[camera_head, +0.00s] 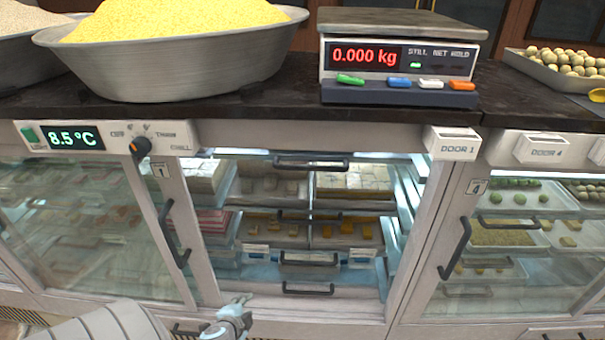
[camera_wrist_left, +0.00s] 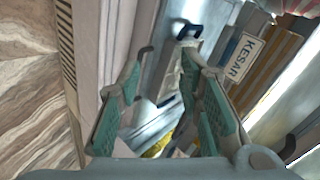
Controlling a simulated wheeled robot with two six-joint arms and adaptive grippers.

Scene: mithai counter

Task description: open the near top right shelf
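The open bay of the glass counter shows shelves with dark bar handles in the head view. The top handle (camera_head: 311,163) is at the bay's upper edge, with trays of pale sweets behind it. A lower shelf (camera_head: 345,232) holds orange sweets. Which one is the near top right shelf I cannot tell for sure. My left gripper (camera_head: 240,299) is low at the bay's left front corner, apart from the handles. In the left wrist view, its teal-padded fingers (camera_wrist_left: 160,68) are apart with nothing between them. A dark handle (camera_wrist_left: 187,30) shows beyond them. My right gripper is out of view.
A scale (camera_head: 400,50) and a metal bowl (camera_head: 180,65) of yellow grains stand on the dark countertop. Closed glass fronts with handles (camera_head: 455,250) flank the bay.

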